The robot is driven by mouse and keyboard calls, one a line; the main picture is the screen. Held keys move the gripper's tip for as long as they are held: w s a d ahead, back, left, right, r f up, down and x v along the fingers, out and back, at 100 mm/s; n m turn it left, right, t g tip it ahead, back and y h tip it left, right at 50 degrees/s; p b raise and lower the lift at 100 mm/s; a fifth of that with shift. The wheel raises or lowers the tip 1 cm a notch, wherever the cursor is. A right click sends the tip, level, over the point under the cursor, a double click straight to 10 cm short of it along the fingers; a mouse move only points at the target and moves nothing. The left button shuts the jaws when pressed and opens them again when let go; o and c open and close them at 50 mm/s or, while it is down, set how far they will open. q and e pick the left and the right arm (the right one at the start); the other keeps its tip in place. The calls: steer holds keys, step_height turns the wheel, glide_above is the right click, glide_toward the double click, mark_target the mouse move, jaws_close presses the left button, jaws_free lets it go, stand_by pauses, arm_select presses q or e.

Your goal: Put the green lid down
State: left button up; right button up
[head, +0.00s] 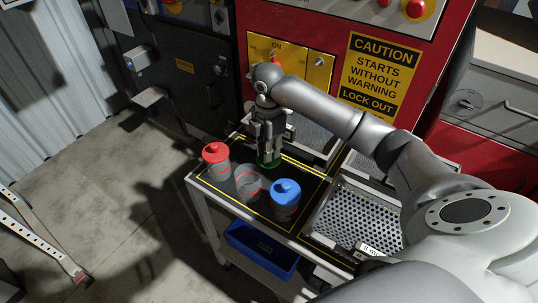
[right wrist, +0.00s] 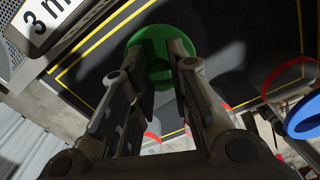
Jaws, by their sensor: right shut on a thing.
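The green lid (head: 265,164) is a round disc with a knob, low over the black mat (head: 262,207) with yellow lines on the cart. My right gripper (head: 268,148) points down and is shut on the lid's knob. In the right wrist view the green lid (right wrist: 150,36) shows between the fingertips of the right gripper (right wrist: 162,72). I cannot tell whether the lid touches the mat. An open clear container (head: 249,186) with a red band stands just in front of the lid. My left gripper is not in view.
A red-lidded container (head: 215,156) stands to the left and a blue-lidded one (head: 286,193) to the front right. A perforated metal tray (head: 358,214) lies to the right. A blue bin (head: 262,246) sits on the cart's lower shelf. A red machine (head: 300,45) rises behind.

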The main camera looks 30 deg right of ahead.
step_height(320, 180, down, 3)
steer(key=shift+r, duration=0.1)
steer(key=o, duration=0.8)
steer(key=shift+f, duration=0.2)
steer(key=shift+c, duration=0.2)
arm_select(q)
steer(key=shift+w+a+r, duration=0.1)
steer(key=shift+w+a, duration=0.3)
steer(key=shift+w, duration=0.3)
arm_select(e)
steer(key=shift+r, duration=0.45)
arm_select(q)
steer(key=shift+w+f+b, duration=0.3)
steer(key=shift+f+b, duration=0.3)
arm_select(e)
step_height(320, 180, up, 12)
steer(key=shift+f, duration=0.25)
